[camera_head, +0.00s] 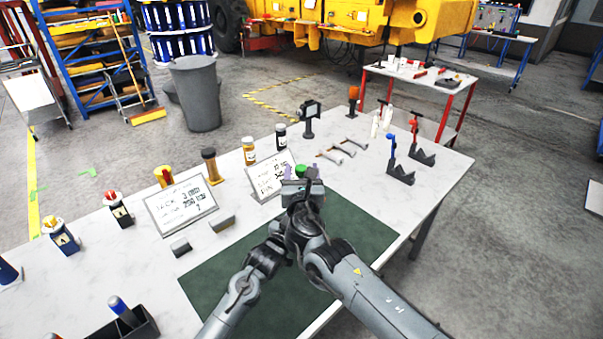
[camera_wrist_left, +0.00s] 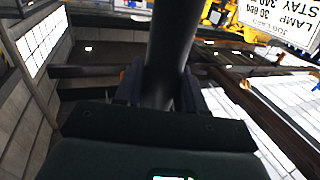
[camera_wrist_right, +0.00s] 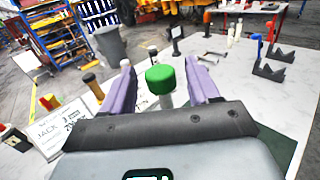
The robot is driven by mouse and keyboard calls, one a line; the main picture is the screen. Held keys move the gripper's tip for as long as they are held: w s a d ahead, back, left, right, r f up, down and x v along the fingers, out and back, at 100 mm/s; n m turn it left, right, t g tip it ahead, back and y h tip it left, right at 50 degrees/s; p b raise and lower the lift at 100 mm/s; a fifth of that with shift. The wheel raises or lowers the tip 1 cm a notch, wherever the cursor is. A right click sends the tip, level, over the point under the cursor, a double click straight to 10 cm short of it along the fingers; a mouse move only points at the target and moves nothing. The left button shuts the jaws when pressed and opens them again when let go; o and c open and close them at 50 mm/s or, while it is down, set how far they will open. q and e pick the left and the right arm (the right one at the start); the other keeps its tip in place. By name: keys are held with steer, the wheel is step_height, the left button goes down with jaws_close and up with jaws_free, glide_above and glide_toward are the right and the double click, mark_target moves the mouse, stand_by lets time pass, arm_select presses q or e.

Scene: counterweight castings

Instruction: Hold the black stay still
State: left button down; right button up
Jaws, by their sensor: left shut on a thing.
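The black stay (camera_wrist_left: 168,60) shows in the left wrist view as a thick dark cylinder running up the middle. My left gripper (camera_wrist_left: 165,92) is shut on it, with a dark finger on each side. In the head view the left gripper and the stay cannot be made out behind my right arm. My right gripper (camera_head: 301,174) is over the far edge of the green mat, its purple fingers apart. In the right wrist view the open fingers (camera_wrist_right: 163,85) stand either side of a green-capped pale post (camera_wrist_right: 166,78), with gaps on both sides. Whether it joins the stay cannot be told.
A dark green mat (camera_head: 225,290) covers the near part of the white table (camera_head: 430,180). Two written cards (camera_head: 180,205) (camera_head: 266,178) and several capped bottles stand along the back. A black tray (camera_head: 140,328) is front left.

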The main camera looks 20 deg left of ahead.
steer(key=shift+s, duration=0.1)
steer(key=v, duration=1.1)
steer(key=shift+s+d, duration=0.25)
steer(key=shift+s, duration=0.1)
arm_select(q)
steer(key=c, duration=0.6)
jaws_free()
steer(key=shift+s, duration=0.15)
